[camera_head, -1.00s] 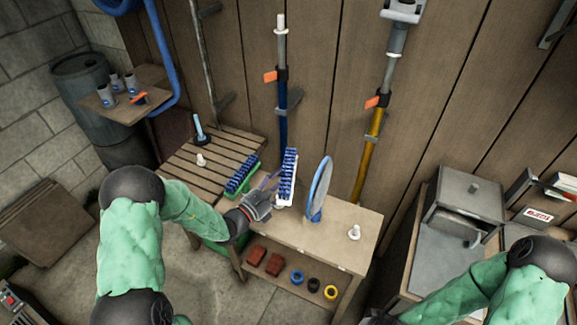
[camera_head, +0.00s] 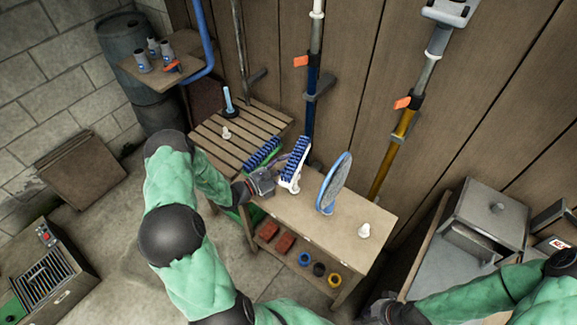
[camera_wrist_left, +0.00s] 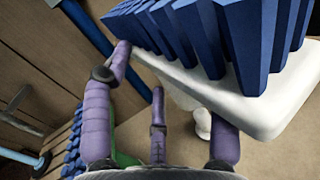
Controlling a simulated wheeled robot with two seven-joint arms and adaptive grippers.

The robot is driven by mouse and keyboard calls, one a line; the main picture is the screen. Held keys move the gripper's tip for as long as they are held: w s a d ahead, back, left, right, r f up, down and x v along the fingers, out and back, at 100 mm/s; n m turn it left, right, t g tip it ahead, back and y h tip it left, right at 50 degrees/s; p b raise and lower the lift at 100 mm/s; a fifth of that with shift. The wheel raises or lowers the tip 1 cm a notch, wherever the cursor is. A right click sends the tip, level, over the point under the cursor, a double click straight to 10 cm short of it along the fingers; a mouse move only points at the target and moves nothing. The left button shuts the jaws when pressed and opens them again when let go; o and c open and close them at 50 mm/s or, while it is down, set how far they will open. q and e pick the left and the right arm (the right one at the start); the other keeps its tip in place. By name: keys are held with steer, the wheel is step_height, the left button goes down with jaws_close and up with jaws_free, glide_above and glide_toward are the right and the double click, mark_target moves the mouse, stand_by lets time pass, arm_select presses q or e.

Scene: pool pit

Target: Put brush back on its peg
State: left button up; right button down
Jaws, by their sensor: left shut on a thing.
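My left gripper (camera_head: 262,182) is shut on a white brush with blue bristles (camera_head: 296,160). The brush is tilted, bristles facing up, over the left end of the wooden table (camera_head: 325,220). In the left wrist view the purple fingers (camera_wrist_left: 140,110) reach the edge of the brush's white body (camera_wrist_left: 265,105). A white peg-like piece (camera_wrist_left: 203,124) shows beneath it; I cannot tell whether they touch. White pegs stand on the slatted bench (camera_head: 226,132) and at the table's right end (camera_head: 364,230). My right gripper (camera_head: 385,311) is at the bottom edge, its fingers unclear.
A round blue-rimmed net (camera_head: 334,184) stands close right of the held brush. Blue (camera_head: 312,105) and yellow (camera_head: 392,155) poles hang on the wall behind. The table between net and right peg is clear.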

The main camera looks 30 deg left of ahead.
arm_select(q)
steer(key=shift+f+b, duration=0.5)
steer(key=shift+f, duration=0.25)
steer(key=shift+f+b, duration=0.5)
steer(key=shift+f, duration=0.35)
stand_by(0.8)
steer(key=shift+f+b, duration=0.75)
steer(key=shift+f, duration=0.3)
steer(key=shift+f, duration=0.15)
steer(key=shift+f+b, duration=0.55)
steer(key=shift+f, duration=0.1)
steer(key=shift+f, duration=0.15)
steer(key=shift+f, duration=0.25)
stand_by(0.6)
steer(key=o, duration=1.4)
